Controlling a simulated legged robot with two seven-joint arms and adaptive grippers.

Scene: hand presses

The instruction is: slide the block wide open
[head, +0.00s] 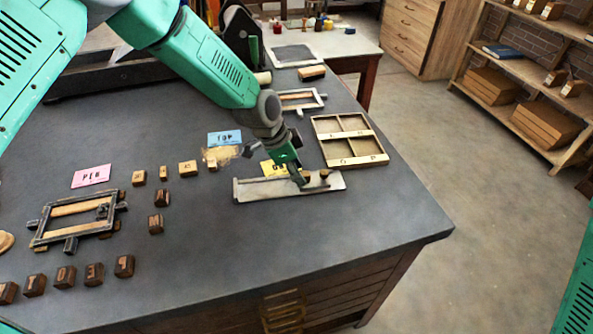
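A flat grey metal tray (265,190) with a raised back edge lies on the dark tabletop, right of centre. My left gripper (299,181) reaches down to the right part of this tray. Its fingers are small and dark here, so I cannot tell whether they are open or shut. A small brown block (325,174) sits at the tray's right end, just right of the fingers. Another brown piece shows close beside the fingers, partly hidden by them. My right gripper is not in view.
A wooden compartment tray (349,134) stands behind and right of the metal tray. A blue card (224,138), a pink card (91,176), a framed form (78,217) and several type blocks (124,266) lie to the left. The tabletop in front is clear up to its edge.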

